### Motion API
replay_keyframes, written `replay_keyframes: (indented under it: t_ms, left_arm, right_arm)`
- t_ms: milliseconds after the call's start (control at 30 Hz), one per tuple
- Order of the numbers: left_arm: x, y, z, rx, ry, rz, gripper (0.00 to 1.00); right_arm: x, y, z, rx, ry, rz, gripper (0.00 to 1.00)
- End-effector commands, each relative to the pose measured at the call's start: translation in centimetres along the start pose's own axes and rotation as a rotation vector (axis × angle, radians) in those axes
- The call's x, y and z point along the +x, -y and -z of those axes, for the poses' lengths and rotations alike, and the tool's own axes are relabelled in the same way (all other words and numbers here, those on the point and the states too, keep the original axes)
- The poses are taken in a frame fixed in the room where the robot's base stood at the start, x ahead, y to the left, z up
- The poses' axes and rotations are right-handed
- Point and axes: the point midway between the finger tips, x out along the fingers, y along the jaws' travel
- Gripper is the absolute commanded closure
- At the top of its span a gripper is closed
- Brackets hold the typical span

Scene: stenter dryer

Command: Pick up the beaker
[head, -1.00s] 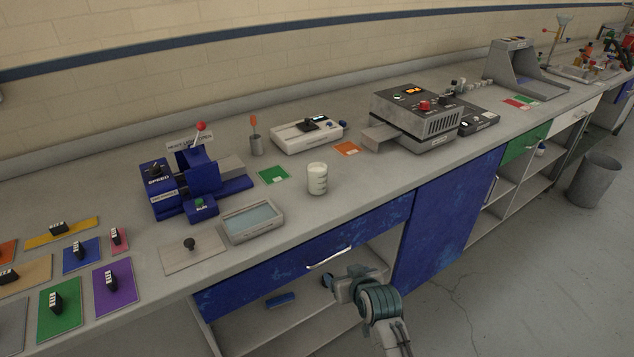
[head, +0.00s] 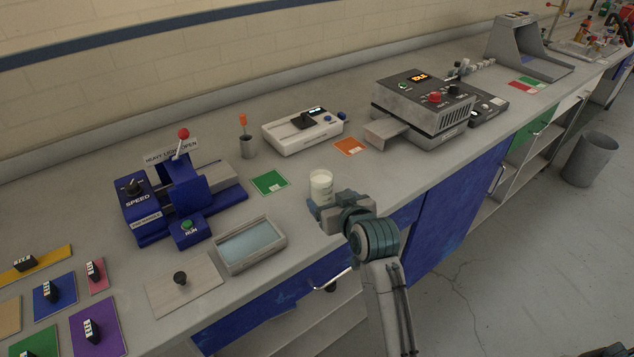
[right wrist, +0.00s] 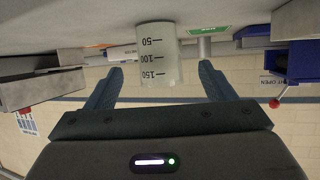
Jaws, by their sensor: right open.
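The beaker (head: 321,184) is a whitish cup with dark volume marks, standing on the grey bench top near its front edge. In the right wrist view the beaker (right wrist: 158,54) appears upside down, straight ahead and between the two fingers. My right gripper (head: 323,208) is in front of the beaker in the head view and hides its lower part. In the wrist view the right gripper (right wrist: 158,88) is open, with a finger on each side of the beaker and visible gaps to it. My left gripper is not in view.
A shallow tray (head: 283,239) and a blue machine with a red-knobbed lever (head: 183,134) stand left of the beaker. A white device (head: 302,131) and a grey box machine (head: 423,104) stand further back and right.

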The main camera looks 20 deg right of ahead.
Motion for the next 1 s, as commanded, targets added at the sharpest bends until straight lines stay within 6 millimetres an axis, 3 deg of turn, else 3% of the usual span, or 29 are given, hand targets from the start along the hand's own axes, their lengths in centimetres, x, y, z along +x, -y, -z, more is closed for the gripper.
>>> replay_keyframes:
  t_ms: [100,267,700,1000]
  left_arm:
    - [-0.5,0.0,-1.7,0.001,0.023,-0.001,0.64]
    - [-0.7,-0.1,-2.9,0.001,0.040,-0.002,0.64]
    - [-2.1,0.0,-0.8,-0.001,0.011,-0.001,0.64]
    - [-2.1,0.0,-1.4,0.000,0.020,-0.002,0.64]
  right_arm:
    - [2.0,0.0,0.1,-0.001,0.002,0.000,0.23]
    - [3.4,0.0,0.1,-0.001,0.001,0.000,0.23]
    - [8.3,-0.3,0.6,0.000,0.001,0.000,0.23]
    - [8.8,-0.3,0.5,0.000,0.000,0.000,0.23]
